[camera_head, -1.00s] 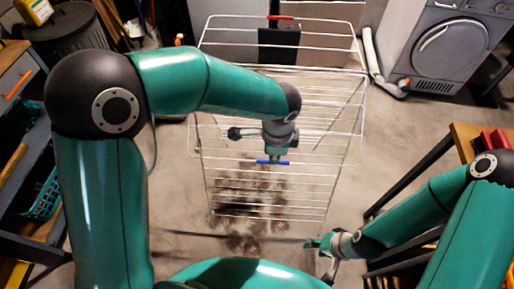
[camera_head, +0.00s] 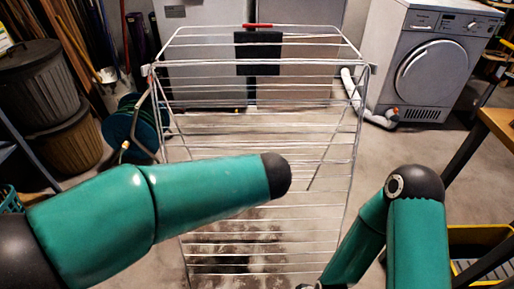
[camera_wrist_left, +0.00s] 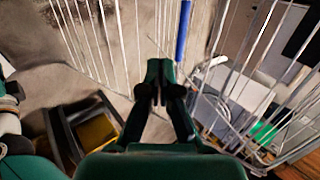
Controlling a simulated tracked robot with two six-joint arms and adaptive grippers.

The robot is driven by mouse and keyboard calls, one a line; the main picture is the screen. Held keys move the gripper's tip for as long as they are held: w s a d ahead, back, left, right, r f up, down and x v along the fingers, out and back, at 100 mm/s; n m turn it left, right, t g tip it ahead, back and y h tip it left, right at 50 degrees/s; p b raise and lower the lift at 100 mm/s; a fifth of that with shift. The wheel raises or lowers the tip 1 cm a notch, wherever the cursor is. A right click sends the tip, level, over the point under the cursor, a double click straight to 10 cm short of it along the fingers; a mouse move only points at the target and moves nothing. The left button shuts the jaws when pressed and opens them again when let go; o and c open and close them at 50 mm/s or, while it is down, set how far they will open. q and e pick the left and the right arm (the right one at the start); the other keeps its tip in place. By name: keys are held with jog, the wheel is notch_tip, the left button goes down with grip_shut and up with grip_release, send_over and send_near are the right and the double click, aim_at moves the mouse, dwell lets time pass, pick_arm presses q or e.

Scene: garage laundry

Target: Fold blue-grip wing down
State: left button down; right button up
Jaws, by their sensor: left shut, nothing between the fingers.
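The wire drying rack (camera_head: 262,62) stands in the middle of the head view. A red grip (camera_head: 258,25) sits on its far top bar. The blue grip (camera_wrist_left: 183,30) shows as a blue sleeve on a bar in the left wrist view; I cannot find it in the head view. My left gripper (camera_wrist_left: 160,66) is shut and empty, its tips below and left of the blue grip, apparently apart from it. In the head view my left arm crosses in front of the rack and the gripper is hidden. My right arm runs down to the bottom edge; its gripper is out of view.
A dark panel (camera_head: 258,52) is at the rack's far end. A grey dryer (camera_head: 428,62) stands behind right, with a white pipe (camera_head: 365,100) on the floor. Bins (camera_head: 40,85) and a hose reel (camera_head: 133,125) are left. A yellow crate (camera_head: 485,240) is low right.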

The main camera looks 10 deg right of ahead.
pick_arm(q)
jog(key=w+f+t+b, duration=0.1)
jog(key=w+f+b, duration=0.5)
jog(key=w, duration=0.2)
jog(key=shift+w+d+f+t, duration=0.15)
jog(key=shift+d+t, duration=0.25)
jog(key=shift+d, duration=0.05)
pick_arm(e)
notch_tip(320, 180, down, 8)
jog(key=shift+a, duration=0.25)
jog(key=shift+f, duration=0.1)
pick_arm(q)
jog(key=shift+b, duration=0.3)
